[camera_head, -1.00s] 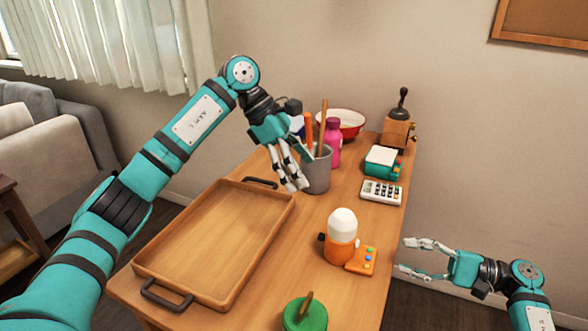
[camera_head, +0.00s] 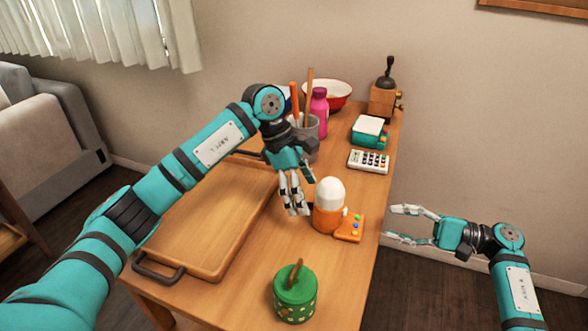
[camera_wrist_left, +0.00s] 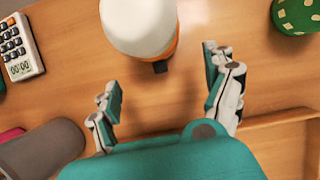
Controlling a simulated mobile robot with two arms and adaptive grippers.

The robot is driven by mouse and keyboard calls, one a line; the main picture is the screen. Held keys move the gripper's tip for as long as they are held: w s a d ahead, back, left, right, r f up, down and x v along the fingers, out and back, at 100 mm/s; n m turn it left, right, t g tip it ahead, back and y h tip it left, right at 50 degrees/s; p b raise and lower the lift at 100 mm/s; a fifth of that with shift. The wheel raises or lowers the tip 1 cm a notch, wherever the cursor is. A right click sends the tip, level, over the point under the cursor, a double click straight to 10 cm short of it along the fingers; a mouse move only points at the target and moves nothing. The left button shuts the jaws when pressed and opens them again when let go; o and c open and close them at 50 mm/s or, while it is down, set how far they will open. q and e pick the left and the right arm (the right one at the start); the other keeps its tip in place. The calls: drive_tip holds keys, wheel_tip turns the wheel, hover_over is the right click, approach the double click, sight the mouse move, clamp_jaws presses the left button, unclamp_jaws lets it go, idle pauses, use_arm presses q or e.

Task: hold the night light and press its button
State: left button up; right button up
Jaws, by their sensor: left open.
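The night light (camera_head: 329,208) has a white dome on an orange base and stands upright on the wooden table. In the left wrist view the night light (camera_wrist_left: 140,25) shows a small dark part low on its near side; I cannot tell whether this is the button. My left gripper (camera_head: 296,207) is open and empty, just left of the night light. In the left wrist view its fingers (camera_wrist_left: 158,78) are spread, with the night light beyond the tips. My right gripper (camera_head: 392,223) is open and empty, beyond the table's right edge.
A wooden tray (camera_head: 205,268) is at left. A green pot (camera_head: 295,297) stands in front. A calculator (camera_head: 369,161) and grey cup (camera_head: 312,150) are behind.

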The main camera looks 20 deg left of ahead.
sight(310, 204)
use_arm(q)
drive_tip(key=shift+x, duration=2.1)
clamp_jaws()
drive_tip(key=c, duration=1.5)
unclamp_jaws()
drive_tip(key=shift+c, duration=0.2)
clamp_jaws()
use_arm(e)
drive_tip(key=shift+c, duration=0.4)
clamp_jaws()
